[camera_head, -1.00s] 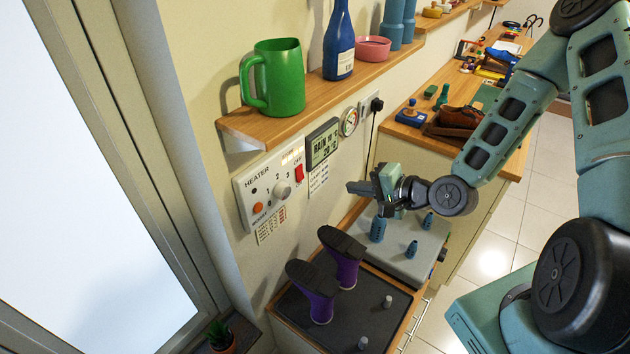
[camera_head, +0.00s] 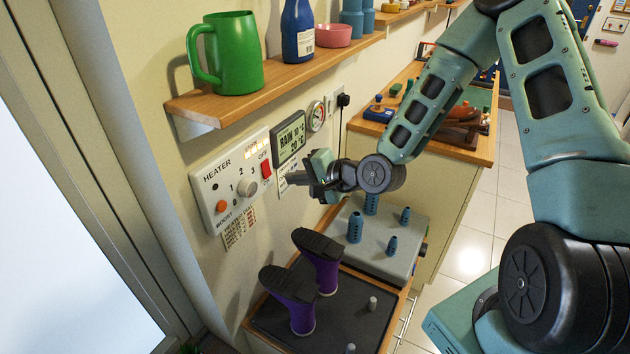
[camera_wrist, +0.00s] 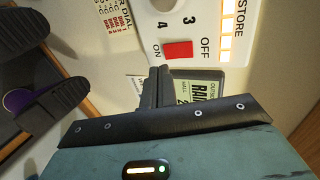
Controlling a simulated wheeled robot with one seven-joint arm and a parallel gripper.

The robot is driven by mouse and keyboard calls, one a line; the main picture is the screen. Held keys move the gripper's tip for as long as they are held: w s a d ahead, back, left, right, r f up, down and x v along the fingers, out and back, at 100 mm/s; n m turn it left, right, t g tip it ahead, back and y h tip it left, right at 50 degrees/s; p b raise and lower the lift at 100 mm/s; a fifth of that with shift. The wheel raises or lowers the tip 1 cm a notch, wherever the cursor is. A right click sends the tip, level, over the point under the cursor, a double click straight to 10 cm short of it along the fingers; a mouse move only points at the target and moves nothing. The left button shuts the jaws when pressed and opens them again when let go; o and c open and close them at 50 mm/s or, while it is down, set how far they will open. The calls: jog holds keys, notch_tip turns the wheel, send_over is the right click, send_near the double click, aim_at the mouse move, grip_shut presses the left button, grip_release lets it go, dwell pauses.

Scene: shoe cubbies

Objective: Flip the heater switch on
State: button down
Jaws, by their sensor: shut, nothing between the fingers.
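The white heater panel (camera_head: 203,196) is on the wall under the wooden shelf. In the wrist view the red switch (camera_wrist: 178,50) lies between the ON and OFF labels; I cannot tell which side is pressed in. My gripper (camera_head: 291,179) is shut and empty, just right of the switch in the head view. In the wrist view its dark fingertips (camera_wrist: 159,72) are just below the switch, with a small gap in the picture; contact is not visible.
A weather display (camera_head: 290,137) and a round gauge (camera_head: 316,116) are on the wall beside the panel. A green mug (camera_head: 236,55) and blue bottle (camera_head: 297,30) stand on the shelf (camera_head: 232,103) above. Purple boots (camera_head: 292,300) stand upside down on the rack below.

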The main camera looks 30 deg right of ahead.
aim_at(267, 171)
jog(key=w, duration=0.1)
jog(key=w+a, duration=0.1)
jog(key=w+a+p, duration=0.1)
jog(key=shift+w+a+f, duration=0.1)
jog(key=shift+f, duration=0.2)
jog(key=shift+w+a+f, duration=0.15)
jog(key=shift+w+a, duration=0.1)
jog(key=shift+w, duration=0.2)
jog(key=shift+w+a+f, duration=0.1)
jog(key=shift+w, duration=0.05)
jog(key=shift+r+p, duration=0.7)
jog(key=shift+r, duration=0.15)
